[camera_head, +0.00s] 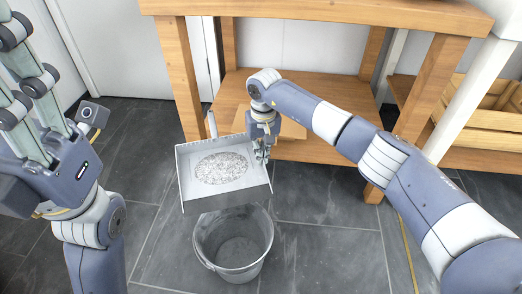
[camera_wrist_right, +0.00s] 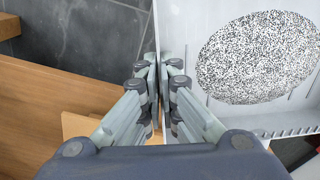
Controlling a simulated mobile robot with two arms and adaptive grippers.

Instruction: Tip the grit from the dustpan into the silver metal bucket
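The dustpan (camera_head: 184,187) is a pale grey pan with a toothed edge and a round patch of speckled grit (camera_head: 221,168) on its floor. It is held in the air, and its near side overlaps the back of the bucket from the head camera. The silver metal bucket (camera_head: 233,270) stands on the floor below it; its visible inside looks empty. My right gripper (camera_head: 263,150) is shut on the pan's right side wall. In the right wrist view its fingers (camera_wrist_right: 160,85) pinch the wall, with the grit beside them. My left gripper (camera_head: 27,62) is raised at the far left, open and empty.
A wooden workbench (camera_head: 320,12) with a low shelf (camera_head: 315,150) stands behind the pan. A wooden crate (camera_head: 490,115) is at the right. The dark tiled floor (camera_head: 325,250) around the bucket is clear.

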